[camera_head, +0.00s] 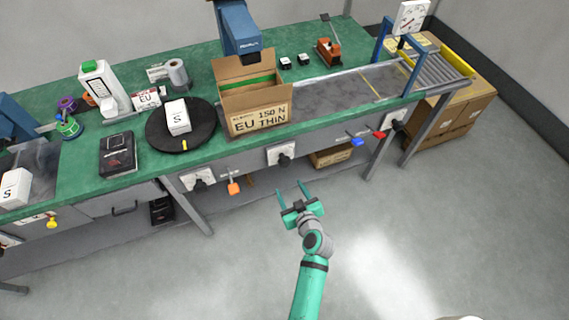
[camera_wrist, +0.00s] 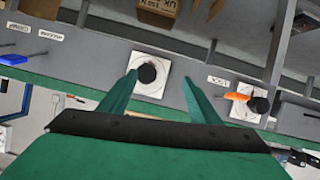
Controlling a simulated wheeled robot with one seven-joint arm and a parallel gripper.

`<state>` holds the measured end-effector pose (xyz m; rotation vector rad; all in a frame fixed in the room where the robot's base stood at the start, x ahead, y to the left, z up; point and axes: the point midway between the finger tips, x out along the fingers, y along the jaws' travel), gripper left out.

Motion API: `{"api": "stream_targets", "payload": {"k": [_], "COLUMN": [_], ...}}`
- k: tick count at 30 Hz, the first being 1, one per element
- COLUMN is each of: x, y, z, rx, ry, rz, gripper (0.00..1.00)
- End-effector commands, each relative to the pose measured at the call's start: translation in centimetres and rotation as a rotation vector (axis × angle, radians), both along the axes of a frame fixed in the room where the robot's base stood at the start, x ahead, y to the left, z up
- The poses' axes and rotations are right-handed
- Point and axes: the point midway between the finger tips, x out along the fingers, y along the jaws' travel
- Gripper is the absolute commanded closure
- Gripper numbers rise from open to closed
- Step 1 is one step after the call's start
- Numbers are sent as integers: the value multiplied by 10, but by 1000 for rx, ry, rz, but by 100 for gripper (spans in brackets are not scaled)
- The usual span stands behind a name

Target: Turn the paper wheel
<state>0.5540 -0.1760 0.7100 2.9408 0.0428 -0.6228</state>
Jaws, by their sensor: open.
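Several black knobs on white dial plates sit on the bench's front panel; I cannot read which is the paper wheel. The middle dial (camera_head: 283,155) is straight ahead of my gripper (camera_head: 291,187). In the wrist view, its black knob (camera_wrist: 147,73) shows between the open fingers of my gripper (camera_wrist: 159,76), nearer the left finger. The fingers look apart from the knob and hold nothing. The left dial (camera_head: 200,180) has an orange lever (camera_head: 234,188) beside it, also seen in the wrist view (camera_wrist: 236,97). The right dial (camera_head: 395,121) is near the bench's right leg.
Blue (camera_head: 356,141) and red (camera_head: 378,134) levers stick out from the panel on the right. An open carton (camera_head: 255,122) and a black turntable (camera_head: 160,141) stand on the green bench. A carton (camera_head: 330,156) sits under it. The floor in front is clear.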

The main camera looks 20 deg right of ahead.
Motion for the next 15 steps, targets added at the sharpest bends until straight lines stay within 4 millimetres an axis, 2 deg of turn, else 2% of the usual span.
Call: {"api": "stream_targets", "payload": {"k": [1,3,6,11,15], "x": [10,18,26,38,56], "y": [-11,-20,-27,-24,-21], "z": [6,12,17,16,9], "rx": [-8,-17,-24,-27,-27], "ry": [-10,-19,-27,-30,-30], "rz": [13,31,50,67,71], "gripper": [43,43,43,43,43]}}
